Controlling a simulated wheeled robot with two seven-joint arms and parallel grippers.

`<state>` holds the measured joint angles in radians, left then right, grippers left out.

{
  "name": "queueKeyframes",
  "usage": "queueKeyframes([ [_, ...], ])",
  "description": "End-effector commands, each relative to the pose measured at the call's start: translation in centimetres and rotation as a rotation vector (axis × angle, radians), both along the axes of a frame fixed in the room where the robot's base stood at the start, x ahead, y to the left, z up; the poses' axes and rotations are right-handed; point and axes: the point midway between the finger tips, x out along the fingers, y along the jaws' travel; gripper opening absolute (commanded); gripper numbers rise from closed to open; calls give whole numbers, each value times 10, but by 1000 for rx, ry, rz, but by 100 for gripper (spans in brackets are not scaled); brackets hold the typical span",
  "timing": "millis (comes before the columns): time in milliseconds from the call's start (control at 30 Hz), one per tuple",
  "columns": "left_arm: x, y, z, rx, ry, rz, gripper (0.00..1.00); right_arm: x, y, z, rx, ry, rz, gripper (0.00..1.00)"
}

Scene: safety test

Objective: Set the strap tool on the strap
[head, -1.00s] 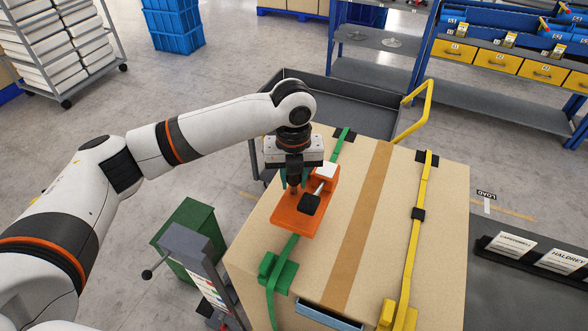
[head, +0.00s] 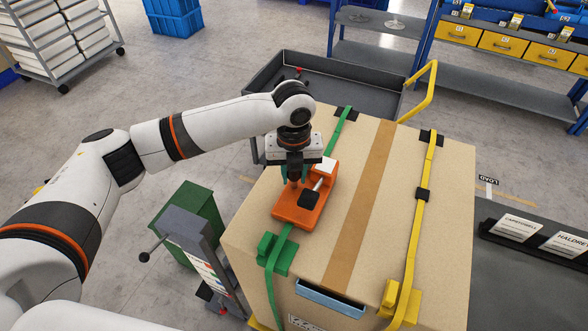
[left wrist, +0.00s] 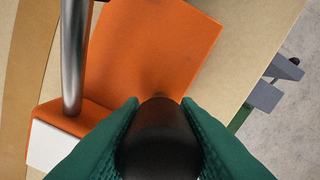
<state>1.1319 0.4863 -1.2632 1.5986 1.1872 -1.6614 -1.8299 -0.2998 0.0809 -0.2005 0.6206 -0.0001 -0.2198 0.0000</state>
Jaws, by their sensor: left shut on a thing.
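The orange strap tool (head: 298,212) sits over the green strap (head: 341,130) on top of the large cardboard box (head: 350,180). It has a white block, a metal bar and a black knob. My left gripper (head: 294,180) comes down on it from above. In the left wrist view its green fingers (left wrist: 158,135) are shut on a black rounded handle (left wrist: 160,140) of the tool, with the orange plate (left wrist: 150,50) beyond. Whether the tool's underside touches the strap is hidden. My right gripper is not in view.
A yellow strap (head: 428,165) with a black buckle runs along the box's right side. A green ratchet block (head: 275,255) sits near the front left edge. A dark cart (head: 270,75) stands behind, a green bin (head: 188,220) to the left.

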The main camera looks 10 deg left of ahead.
Motion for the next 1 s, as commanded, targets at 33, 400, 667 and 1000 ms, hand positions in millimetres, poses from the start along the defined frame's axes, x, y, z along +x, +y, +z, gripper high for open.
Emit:
queueKeyframes([
  [33,1,-1,0,-2,-3,0,0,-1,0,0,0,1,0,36],
  [400,1,-1,0,-2,-3,0,0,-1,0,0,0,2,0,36],
  [667,1,0,0,-2,-2,0,54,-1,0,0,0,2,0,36],
  [1000,0,0,-2,2,2,0,68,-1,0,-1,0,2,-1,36],
])
